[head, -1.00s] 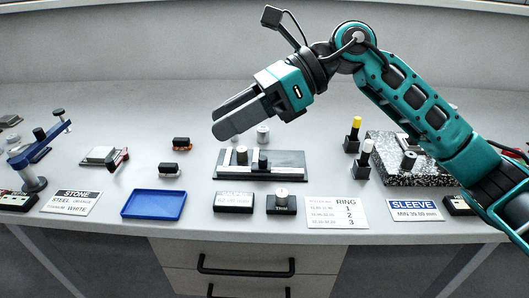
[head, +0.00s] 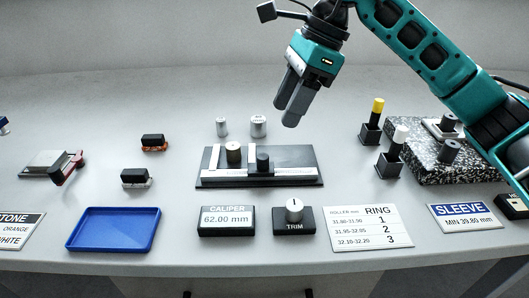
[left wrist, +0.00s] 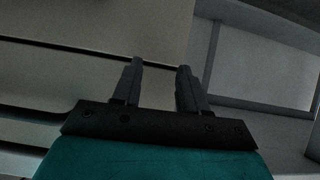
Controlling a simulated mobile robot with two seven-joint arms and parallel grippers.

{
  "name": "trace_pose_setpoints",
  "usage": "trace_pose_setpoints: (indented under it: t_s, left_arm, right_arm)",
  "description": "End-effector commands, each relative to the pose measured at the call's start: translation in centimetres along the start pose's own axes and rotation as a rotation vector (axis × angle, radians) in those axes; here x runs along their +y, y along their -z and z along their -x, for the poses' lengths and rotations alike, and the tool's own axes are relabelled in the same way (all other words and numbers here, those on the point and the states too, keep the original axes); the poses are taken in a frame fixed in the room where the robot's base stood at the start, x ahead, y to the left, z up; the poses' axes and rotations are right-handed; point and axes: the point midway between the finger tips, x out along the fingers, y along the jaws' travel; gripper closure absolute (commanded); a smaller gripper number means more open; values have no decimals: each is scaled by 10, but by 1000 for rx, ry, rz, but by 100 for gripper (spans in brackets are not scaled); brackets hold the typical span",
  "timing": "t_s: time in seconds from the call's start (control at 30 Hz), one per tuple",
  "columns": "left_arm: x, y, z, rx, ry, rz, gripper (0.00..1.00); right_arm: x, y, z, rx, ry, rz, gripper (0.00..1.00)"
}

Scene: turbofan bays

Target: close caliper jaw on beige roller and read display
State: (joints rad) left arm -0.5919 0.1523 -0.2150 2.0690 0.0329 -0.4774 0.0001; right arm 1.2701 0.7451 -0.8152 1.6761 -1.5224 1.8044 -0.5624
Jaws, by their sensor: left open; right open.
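The caliper (head: 300,181) is a dark flat block with white jaw strips and a white rail, on the bench in the head view. The caliper display (head: 227,220) reads 62.00 mm. My right gripper (head: 286,114) is open and empty, pointing down above and behind the caliper's right half. My left gripper (left wrist: 160,66) is open and empty in the left wrist view, before drawer fronts; the head view does not show it.
Two metal cylinders (head: 258,126) stand behind the caliper. A trim knob (head: 294,211), a ring card (head: 360,226) and a blue tray (head: 115,229) lie in front. Yellow- and white-topped plugs (head: 372,122) and a speckled slab (head: 425,160) are at right.

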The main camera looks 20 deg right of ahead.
Motion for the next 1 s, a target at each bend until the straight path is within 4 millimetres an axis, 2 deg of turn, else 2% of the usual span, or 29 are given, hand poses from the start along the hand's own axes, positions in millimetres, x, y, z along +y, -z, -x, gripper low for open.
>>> trace_pose_setpoints:
  t_s: [0.03, 0.2, 0.4, 0.5, 0.67, 0.93, 1.0]
  left_arm:
    - [0, -2, -2, 1, -1, 0, 57]
    - [0, -6, -4, 1, -1, 0, 57]
    - [0, -9, -6, 1, -1, 1, 57]
    - [0, -10, -7, 1, 0, 1, 57]
    - [0, -10, -7, 1, 0, 1, 57]
    - [0, -11, -7, 1, 0, 1, 57]
    - [0, -11, -7, 1, 0, 1, 57]
  right_arm:
    - [1, 0, -13, 1, -5, 1, 49]
    - [1, 1, -50, 1, -6, 0, 49]
    - [1, 0, -85, 0, -3, 1, 49]
    - [1, 0, -96, 0, -3, 0, 49]
    - [0, 0, -104, -1, -1, 1, 49]
    - [0, 0, -104, -1, -1, 1, 49]
    - [0, 0, -104, -1, -1, 1, 56]
